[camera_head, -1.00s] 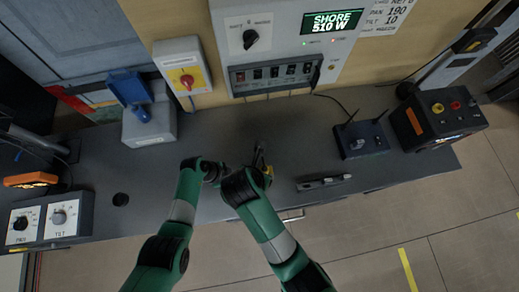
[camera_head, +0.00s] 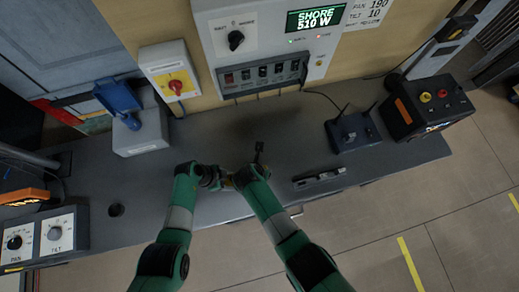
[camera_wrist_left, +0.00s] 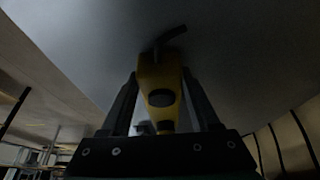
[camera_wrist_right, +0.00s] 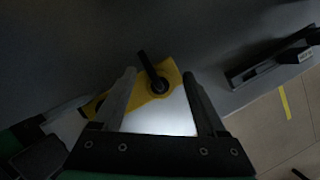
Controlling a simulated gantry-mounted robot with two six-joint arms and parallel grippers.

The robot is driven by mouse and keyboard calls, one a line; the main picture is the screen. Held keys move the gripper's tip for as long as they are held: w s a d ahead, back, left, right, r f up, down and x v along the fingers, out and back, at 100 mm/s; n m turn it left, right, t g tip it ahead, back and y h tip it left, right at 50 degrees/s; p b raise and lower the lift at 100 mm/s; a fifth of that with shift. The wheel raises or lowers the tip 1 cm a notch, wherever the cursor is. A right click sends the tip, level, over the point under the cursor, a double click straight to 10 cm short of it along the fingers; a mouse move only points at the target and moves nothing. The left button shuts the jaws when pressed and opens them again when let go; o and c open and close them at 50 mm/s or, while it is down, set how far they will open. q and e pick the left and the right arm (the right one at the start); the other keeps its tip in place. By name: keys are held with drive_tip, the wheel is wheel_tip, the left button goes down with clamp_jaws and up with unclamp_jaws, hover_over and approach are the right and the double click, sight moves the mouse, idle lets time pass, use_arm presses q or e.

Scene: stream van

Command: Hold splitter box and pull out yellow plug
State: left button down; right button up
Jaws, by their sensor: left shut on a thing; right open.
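The yellow splitter box (camera_wrist_left: 160,90) is between the fingers of my left gripper (camera_wrist_left: 162,95), which is shut on it; a round black socket or button shows on its face. In the right wrist view the yellow body (camera_wrist_right: 168,80) has a black stub or cable (camera_wrist_right: 153,72) rising from it. My right gripper (camera_wrist_right: 162,85) is open, with its fingers on either side of this yellow part. In the head view both grippers meet above the worktop, with only a bit of yellow (camera_head: 231,179) visible between them. I cannot tell box from yellow plug with certainty.
The grey worktop (camera_head: 200,145) is mostly clear around the grippers. A flat black device (camera_head: 319,179) lies to the right. A router with antennas (camera_head: 352,131), a black control box (camera_head: 430,106) and a blue-plug socket box (camera_head: 140,132) stand behind. A dial box (camera_head: 41,239) is at left.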

clamp_jaws()
idle(0.7)
